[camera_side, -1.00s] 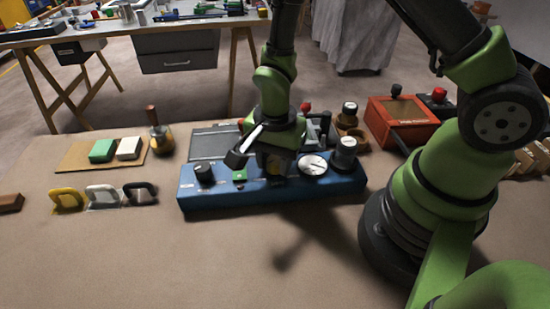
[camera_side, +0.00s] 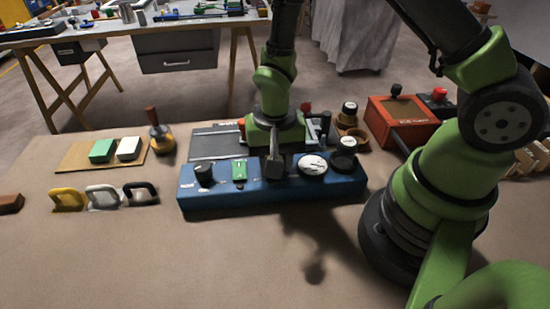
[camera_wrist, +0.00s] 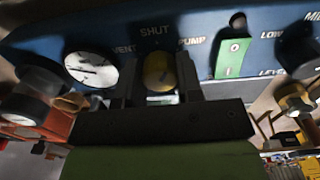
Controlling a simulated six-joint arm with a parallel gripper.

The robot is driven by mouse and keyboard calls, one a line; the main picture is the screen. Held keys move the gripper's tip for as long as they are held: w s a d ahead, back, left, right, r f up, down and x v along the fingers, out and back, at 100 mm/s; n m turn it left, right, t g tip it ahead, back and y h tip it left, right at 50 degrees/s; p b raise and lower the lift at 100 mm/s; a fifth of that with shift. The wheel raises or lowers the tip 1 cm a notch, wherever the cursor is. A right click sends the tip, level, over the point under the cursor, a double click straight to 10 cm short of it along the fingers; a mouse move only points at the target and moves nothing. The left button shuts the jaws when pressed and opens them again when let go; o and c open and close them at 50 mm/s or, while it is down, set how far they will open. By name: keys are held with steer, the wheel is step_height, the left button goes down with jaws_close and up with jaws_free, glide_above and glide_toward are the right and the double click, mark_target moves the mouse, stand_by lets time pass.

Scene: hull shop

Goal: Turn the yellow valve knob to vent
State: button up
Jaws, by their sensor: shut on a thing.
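The yellow valve knob (camera_wrist: 158,72) shows in the wrist view on the blue panel (camera_wrist: 115,33), under the word SHUT, with VENT to the left and PUMP to the right. My gripper (camera_wrist: 159,76) is shut on the knob, one dark finger on each side of it. I cannot tell which label the knob points at. In the side view my gripper (camera_side: 275,170) is down at the middle of the blue box (camera_side: 235,197) and hides the knob.
A white dial (camera_side: 312,165) sits right of my gripper, and a green switch (camera_side: 239,172) and black knob (camera_side: 204,173) sit left. A red box (camera_side: 402,122) stands behind right. Three handled blocks (camera_side: 103,197) lie at left. The table front is clear.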

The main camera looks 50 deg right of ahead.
steer(key=n, duration=0.4)
steer(key=shift+n, duration=0.3)
steer(key=n, duration=0.4)
steer(key=shift+n, duration=0.3)
steer(key=n, duration=0.4)
steer(key=shift+n, duration=2)
steer(key=o, duration=0.6)
steer(key=shift+o, duration=0.2)
steer(key=shift+r, duration=0.1)
